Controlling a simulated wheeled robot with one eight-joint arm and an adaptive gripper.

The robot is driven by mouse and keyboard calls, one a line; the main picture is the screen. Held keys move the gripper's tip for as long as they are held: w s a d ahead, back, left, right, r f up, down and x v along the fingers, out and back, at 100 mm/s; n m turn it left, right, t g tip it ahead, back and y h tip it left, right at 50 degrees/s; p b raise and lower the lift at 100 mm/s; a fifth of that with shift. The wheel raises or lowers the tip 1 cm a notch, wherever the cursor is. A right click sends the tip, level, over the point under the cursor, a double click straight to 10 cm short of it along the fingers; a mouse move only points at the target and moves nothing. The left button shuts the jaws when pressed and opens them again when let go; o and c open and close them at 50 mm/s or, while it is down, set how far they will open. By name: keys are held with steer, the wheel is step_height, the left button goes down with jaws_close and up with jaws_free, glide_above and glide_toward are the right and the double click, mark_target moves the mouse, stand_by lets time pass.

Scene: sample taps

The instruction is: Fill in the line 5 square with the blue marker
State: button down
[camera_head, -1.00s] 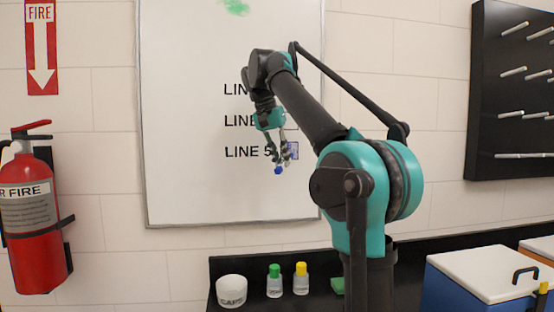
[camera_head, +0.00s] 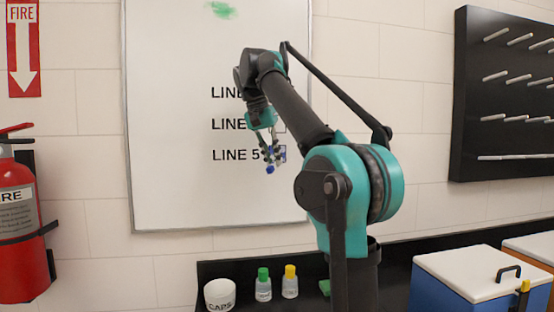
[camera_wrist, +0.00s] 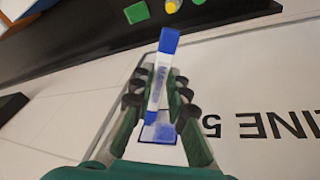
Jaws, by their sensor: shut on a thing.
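The whiteboard (camera_head: 170,180) hangs on the wall with LINE labels. The LINE 5 label (camera_head: 236,155) is at the bottom, and its square (camera_head: 283,153) is right of it, partly behind my gripper. My gripper (camera_head: 270,158) is in front of that square, shut on the blue marker (camera_head: 270,169). In the wrist view the marker (camera_wrist: 157,85) has a pale body and blue ends between the fingers. Its lower end is close to the square (camera_wrist: 167,138), which has blue colour over part of it. I cannot tell whether the tip touches the board.
A black counter (camera_head: 210,268) below the board holds a white caps cup (camera_head: 219,295), a green-capped bottle (camera_head: 263,285), a yellow-capped bottle (camera_head: 290,282) and a green block (camera_head: 325,287). A blue cooler (camera_head: 465,285) stands right. A fire extinguisher (camera_head: 18,235) hangs left.

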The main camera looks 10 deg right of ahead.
steer(key=shift+a, duration=2.6)
steer(key=d, duration=0.4)
steer(key=d+r, duration=0.1)
steer(key=d, duration=0.1)
steer(key=shift+d, duration=0.4)
steer(key=shift+s, duration=0.1)
steer(key=shift+s, duration=2.95)
steer(key=s, duration=0.3)
